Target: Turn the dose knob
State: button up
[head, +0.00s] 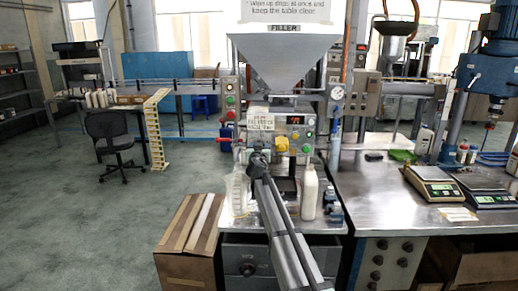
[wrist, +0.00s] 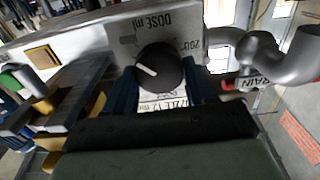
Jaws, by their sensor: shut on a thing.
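The dose knob (wrist: 160,70) is black and round with a white pointer line. It sits on a pale panel (wrist: 105,40) marked "DOSE ml" in the wrist view. The pointer slants toward the upper left of that view. My gripper (wrist: 163,88) has its blue fingers on either side of the knob and is shut on it. In the head view my gripper (head: 258,152) is at the front of the filler (head: 283,60), below its hopper. The knob is hidden behind my arm there.
A white bottle (head: 310,193) stands right of my arm on the metal table, a clear container (head: 238,190) left of it. A drain pipe (wrist: 275,60) with a red handle is close on the right in the wrist view. Scales (head: 430,185) stand far right.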

jog(key=c, duration=0.3)
jog(key=shift+n, duration=0.3)
jog(key=n, duration=2.1)
jog(key=shift+a+f, duration=0.25)
jog(key=shift+f, duration=0.1)
jog(key=shift+n, duration=0.4)
jog(key=o, duration=1)
